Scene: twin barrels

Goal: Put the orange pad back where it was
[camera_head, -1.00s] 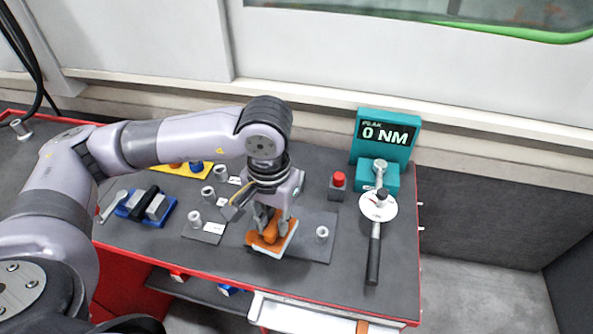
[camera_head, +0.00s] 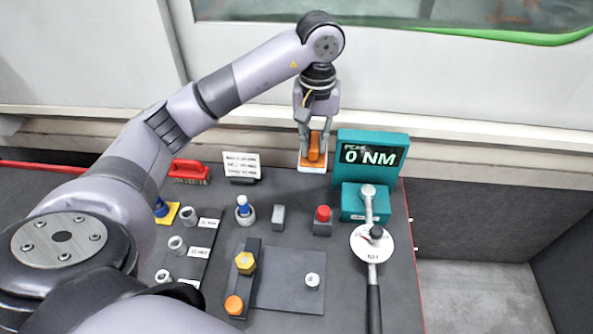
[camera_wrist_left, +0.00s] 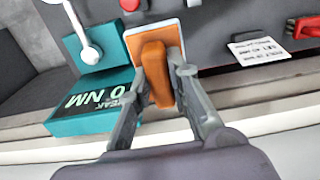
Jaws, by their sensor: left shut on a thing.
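The orange pad (camera_head: 314,146) has an orange grip block on a flat plate with a pale edge. My left gripper (camera_head: 315,140) is shut on its block, at the back of the bench just left of the teal torque display (camera_head: 372,156). In the left wrist view the pad's block (camera_wrist_left: 154,72) sits between the two fingers (camera_wrist_left: 153,85), with the plate beyond it. I cannot tell whether the plate touches the bench top. My right gripper is not in view.
A red button (camera_head: 323,214), a small grey block (camera_head: 278,217) and a white sign (camera_head: 241,165) stand nearby. A torque wrench (camera_head: 373,290) lies at right.

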